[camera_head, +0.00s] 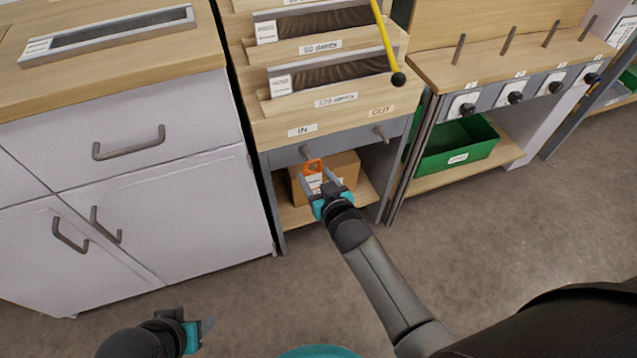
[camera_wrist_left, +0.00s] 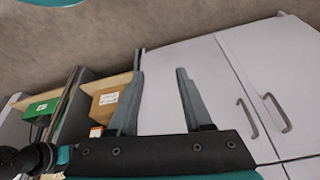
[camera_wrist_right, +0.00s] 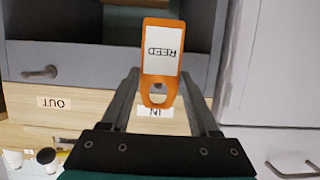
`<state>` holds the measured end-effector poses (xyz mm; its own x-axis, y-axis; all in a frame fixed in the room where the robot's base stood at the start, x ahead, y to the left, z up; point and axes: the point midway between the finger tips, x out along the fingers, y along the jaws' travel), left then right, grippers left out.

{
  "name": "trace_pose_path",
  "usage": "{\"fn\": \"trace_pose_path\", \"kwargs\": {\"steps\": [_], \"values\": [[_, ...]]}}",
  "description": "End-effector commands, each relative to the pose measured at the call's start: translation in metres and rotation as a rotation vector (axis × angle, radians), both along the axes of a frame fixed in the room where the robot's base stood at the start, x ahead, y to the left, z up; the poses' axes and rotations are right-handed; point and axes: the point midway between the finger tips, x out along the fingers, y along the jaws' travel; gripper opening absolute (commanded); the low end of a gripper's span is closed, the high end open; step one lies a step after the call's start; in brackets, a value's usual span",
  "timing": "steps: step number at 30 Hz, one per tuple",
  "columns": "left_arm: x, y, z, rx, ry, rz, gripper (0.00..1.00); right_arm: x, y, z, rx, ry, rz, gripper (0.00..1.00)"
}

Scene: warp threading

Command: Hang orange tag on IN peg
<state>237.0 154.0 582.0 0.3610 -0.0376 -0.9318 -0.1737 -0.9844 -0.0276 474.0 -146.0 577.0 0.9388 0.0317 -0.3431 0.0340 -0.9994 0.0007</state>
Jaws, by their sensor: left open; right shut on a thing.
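The orange tag (camera_head: 313,166) has a white label; in the right wrist view the tag (camera_wrist_right: 163,22) reads REED upside down. My right gripper (camera_head: 322,186) is shut on the tag, just in front of the IN peg (camera_head: 306,151). The IN peg is a short metal peg under the IN label (camera_head: 302,130).
The OUT peg (camera_head: 381,133) is right of the IN peg. A cardboard box (camera_head: 345,168) stands on the shelf behind my right gripper. White cabinets (camera_head: 150,190) are at left, a green bin (camera_head: 455,147) at right. A yellow rod (camera_head: 385,40) hangs above. Floor in front is clear.

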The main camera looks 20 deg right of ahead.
Motion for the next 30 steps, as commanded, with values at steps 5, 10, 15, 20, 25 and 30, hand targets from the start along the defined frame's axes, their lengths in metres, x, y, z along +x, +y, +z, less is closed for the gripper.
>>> {"fn": "trace_pose_path", "kwargs": {"steps": [5, 10, 15, 20, 25, 30], "values": [[0.0, 0.0, 0.01, -0.001, -0.017, 0.0, 0.5, 0.009, 0.0, -0.002, 0.0, -0.001, 0.0, 0.09], [0.001, -0.001, 0.019, -0.006, -0.039, -0.001, 0.5, 0.018, 0.0, -0.003, 0.0, -0.001, 0.0, 0.09], [0.002, -0.003, 0.029, -0.015, -0.072, -0.006, 0.5, 0.028, 0.001, -0.003, 0.0, -0.002, 0.001, 0.09], [0.004, -0.006, 0.035, -0.027, -0.107, -0.013, 0.5, 0.035, 0.001, -0.005, 0.0, 0.0, 0.0, 0.09], [0.012, -0.013, 0.032, -0.047, -0.158, -0.025, 0.5, 0.04, 0.001, -0.007, 0.001, -0.001, 0.0, 0.09], [0.019, -0.02, 0.03, -0.067, -0.205, -0.034, 0.5, 0.043, 0.001, -0.009, 0.001, -0.001, 0.0, 0.09]]}}
